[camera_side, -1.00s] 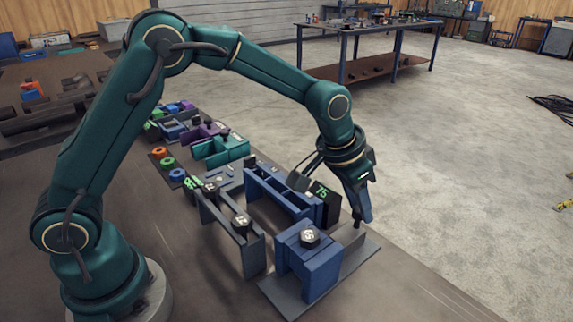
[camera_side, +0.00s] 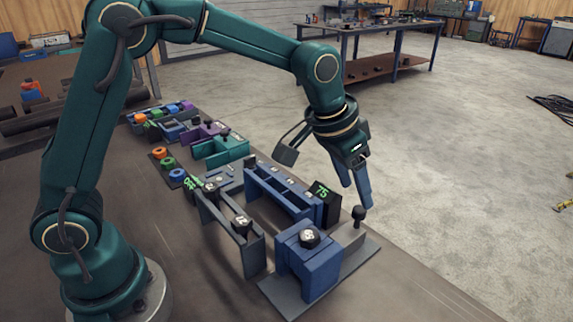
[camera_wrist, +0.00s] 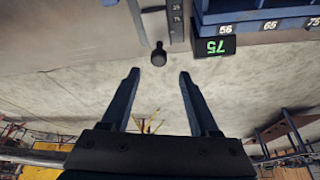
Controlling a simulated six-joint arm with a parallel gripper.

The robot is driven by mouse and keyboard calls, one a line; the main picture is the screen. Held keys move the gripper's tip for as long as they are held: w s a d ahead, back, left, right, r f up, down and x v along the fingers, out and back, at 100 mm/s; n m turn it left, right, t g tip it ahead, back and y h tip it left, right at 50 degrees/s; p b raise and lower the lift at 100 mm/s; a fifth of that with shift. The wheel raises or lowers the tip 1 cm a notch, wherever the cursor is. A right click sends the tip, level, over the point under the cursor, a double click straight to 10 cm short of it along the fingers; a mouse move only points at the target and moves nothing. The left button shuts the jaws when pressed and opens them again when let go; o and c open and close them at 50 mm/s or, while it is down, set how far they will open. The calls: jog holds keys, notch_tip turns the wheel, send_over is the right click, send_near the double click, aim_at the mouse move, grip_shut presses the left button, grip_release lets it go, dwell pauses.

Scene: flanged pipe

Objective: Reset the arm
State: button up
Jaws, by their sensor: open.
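My gripper (camera_side: 357,192) is raised above the far edge of the bench, just above and beside a dark round-topped knob (camera_side: 359,212) on a grey block. In the wrist view my gripper (camera_wrist: 158,75) is open and empty, its two dark blue fingers spread apart. The knob (camera_wrist: 158,55) shows beyond the fingertips, roughly between them in the picture and not touched. The knob's grey block stands on a flat plate (camera_side: 360,253) beside a blue block (camera_side: 309,268) with a black knob marked with a number.
A blue rack (camera_side: 285,195) and a black display (camera_side: 325,203) reading 75 stand left of my gripper. A grey upright piece (camera_side: 233,232), a teal block (camera_side: 220,150) and coloured rings (camera_side: 167,163) are on the bench. The floor to the right is open.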

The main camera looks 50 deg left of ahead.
jog(key=s+a+r+n+t, duration=0.25)
jog(key=s+a+r, duration=0.35)
jog(key=s+r, duration=0.3)
jog(key=s+a+f+g+y, duration=0.1)
jog(key=s+f, duration=0.4)
jog(key=s, duration=0.7)
jog(key=shift+a+f, duration=0.15)
jog(key=shift+a, duration=0.45)
